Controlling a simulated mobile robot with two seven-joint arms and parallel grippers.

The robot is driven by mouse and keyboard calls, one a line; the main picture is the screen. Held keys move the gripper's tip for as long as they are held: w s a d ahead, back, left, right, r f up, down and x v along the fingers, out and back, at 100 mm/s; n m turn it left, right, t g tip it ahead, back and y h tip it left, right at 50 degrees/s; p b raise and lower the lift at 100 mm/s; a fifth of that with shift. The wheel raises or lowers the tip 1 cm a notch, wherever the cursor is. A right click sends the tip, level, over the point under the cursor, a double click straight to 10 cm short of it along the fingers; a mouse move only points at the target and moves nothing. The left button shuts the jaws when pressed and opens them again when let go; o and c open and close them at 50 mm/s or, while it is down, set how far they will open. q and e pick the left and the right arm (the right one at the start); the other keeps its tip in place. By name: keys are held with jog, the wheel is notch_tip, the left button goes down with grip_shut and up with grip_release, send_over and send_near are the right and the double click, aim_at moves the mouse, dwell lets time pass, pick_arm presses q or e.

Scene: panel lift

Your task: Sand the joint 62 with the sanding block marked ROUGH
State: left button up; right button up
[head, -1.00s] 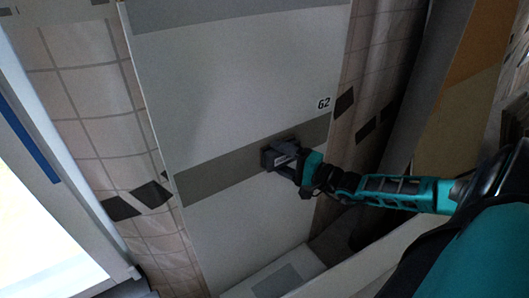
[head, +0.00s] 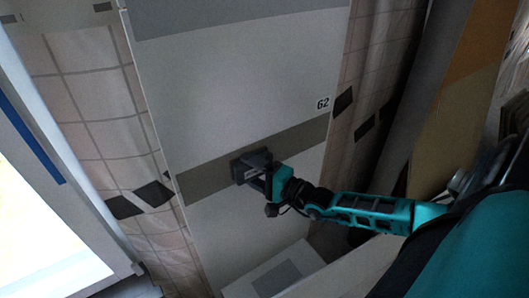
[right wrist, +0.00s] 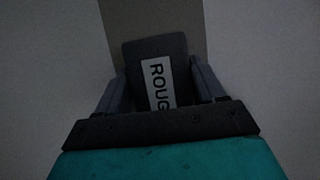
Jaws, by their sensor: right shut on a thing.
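The joint 62 (head: 306,132) is a grey-brown band running across the pale panel (head: 230,80), with the black number 62 (head: 323,103) above its right end. The band also shows in the right wrist view (right wrist: 155,18). My right gripper (head: 262,175) is shut on a dark grey sanding block (head: 248,163). In the right wrist view the block (right wrist: 150,50) has a white label reading ROUG, its end hidden by the gripper. The block lies over the band, left of its middle; whether it touches cannot be told. My left gripper is not in view.
Another grey band (head: 220,18) crosses the panel's top. Tiled strips with dark patches (head: 95,110) flank the panel. A pale board with a grey square (head: 277,278) is below. A bright window-like opening (head: 40,220) is at left.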

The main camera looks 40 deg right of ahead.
jog(key=shift+w+a, duration=0.1)
jog(key=shift+a, duration=1.15)
jog(key=s+p, duration=0.1)
jog(key=s, duration=0.1)
jog(key=s+p, duration=0.1)
jog(key=s, duration=0.2)
jog(key=shift+a+r+p, duration=0.1)
jog(key=shift+a+p, duration=0.1)
jog(key=shift+p, duration=0.15)
jog(key=shift+s+a, duration=0.15)
jog(key=shift+s, duration=0.85)
